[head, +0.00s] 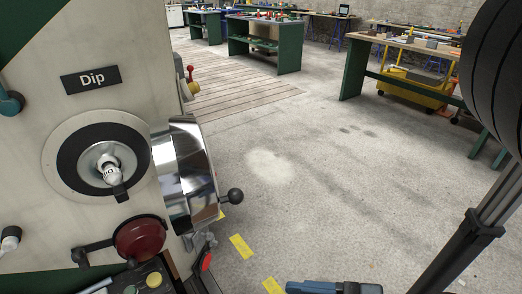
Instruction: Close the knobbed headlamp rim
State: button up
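The chrome headlamp rim (190,175) stands out from the right edge of the pale panel, seen nearly edge-on. A round black knob (235,196) on a short stem sticks out from its right side. The hinge is not clear. I cannot make out my gripper in the head view, and nothing is seen touching the rim or knob.
A "Dip" label (90,79) sits above the lamp. A dark red round part (140,240) on a black arm juts out below. A blue and grey object (330,288) is cut off at the bottom edge. Clear concrete floor (330,170) lies right of the rim; workbenches (265,45) stand behind.

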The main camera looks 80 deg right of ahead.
aim_at(188, 182)
jog(key=k+l+z, duration=0.3)
jog(key=l, duration=0.35)
jog(key=k+l+z, duration=0.1)
jog(key=z, duration=0.3)
jog(key=k+l+z, duration=0.1)
jog(key=l+z, duration=0.2)
jog(key=z, duration=0.15)
